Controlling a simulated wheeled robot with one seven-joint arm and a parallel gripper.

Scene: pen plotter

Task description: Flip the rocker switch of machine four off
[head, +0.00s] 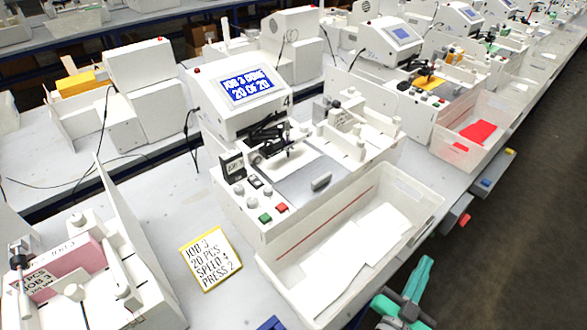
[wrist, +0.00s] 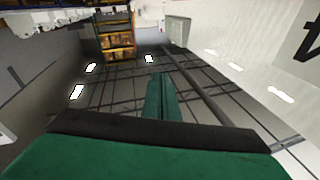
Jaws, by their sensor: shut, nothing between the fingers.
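Machine four (head: 235,118) stands in the middle of the head view, with a "4" beside its lit screen (head: 250,85), which reads "JOB 3 DONE 20 OF 20". Its front panel has a green button (head: 265,218), a red button (head: 281,208), knobs and a small dark switch-like part (head: 255,182). I cannot tell for sure which part is the rocker switch, or its position. My green gripper (head: 426,260) is at the lower right, in front of the bench and apart from the panel. Its fingers (wrist: 160,76) are shut and empty in the wrist view.
A clear bin (head: 275,262) with white sheets lies in front of machine four, between its panel and my gripper. A job card (head: 210,258) lies left of it. Another machine (head: 390,45) and a bin with a red sheet (head: 478,132) stand to the right.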

